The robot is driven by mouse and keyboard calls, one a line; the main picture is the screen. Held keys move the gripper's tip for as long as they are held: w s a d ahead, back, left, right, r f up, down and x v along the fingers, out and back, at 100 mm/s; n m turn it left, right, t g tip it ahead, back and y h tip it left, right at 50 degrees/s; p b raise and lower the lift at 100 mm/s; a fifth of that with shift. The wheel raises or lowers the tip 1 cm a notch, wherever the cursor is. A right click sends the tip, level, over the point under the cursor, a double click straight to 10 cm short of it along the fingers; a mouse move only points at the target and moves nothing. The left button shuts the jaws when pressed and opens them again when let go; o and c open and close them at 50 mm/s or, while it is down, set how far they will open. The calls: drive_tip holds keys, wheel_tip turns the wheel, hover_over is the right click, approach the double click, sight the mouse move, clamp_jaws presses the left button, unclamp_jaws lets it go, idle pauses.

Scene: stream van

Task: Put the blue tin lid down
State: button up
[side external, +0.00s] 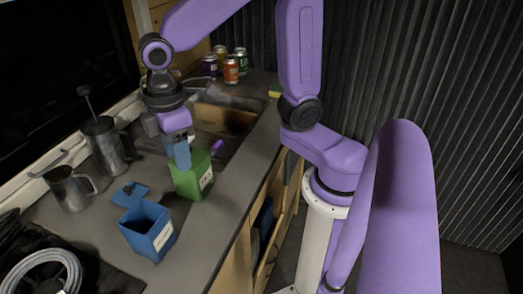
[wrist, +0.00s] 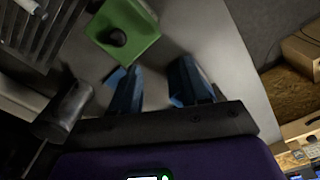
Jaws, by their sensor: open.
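The blue tin lid (side external: 130,193) lies on the grey counter just behind the blue tin (side external: 150,235), apart from my gripper. The blue tin has a pale label and its top looks open. My gripper (side external: 181,158) is open, with its blue fingers pointing down by the green tin (side external: 190,181). In the wrist view the two fingers of my gripper (wrist: 154,72) are spread with nothing between them. The green tin (wrist: 139,42) is ahead of them, with a dark round spot on its top.
A metal coffee press (side external: 107,146) and a steel jug (side external: 69,188) stand at the left. A sink (side external: 222,120) and several cans (side external: 231,69) are farther back. A coiled hose or cable (side external: 48,270) is at the front left. Bare counter (side external: 206,232) lies right of the tins.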

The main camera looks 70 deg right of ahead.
drive_tip(key=s+d+f, duration=0.1)
drive_tip(key=s+d, duration=0.3)
drive_tip(key=s, duration=0.3)
drive_tip(key=s+d+f+n, duration=0.1)
drive_tip(key=s+d, duration=0.3)
drive_tip(key=s, duration=0.4)
drive_tip(key=shift+f, duration=0.15)
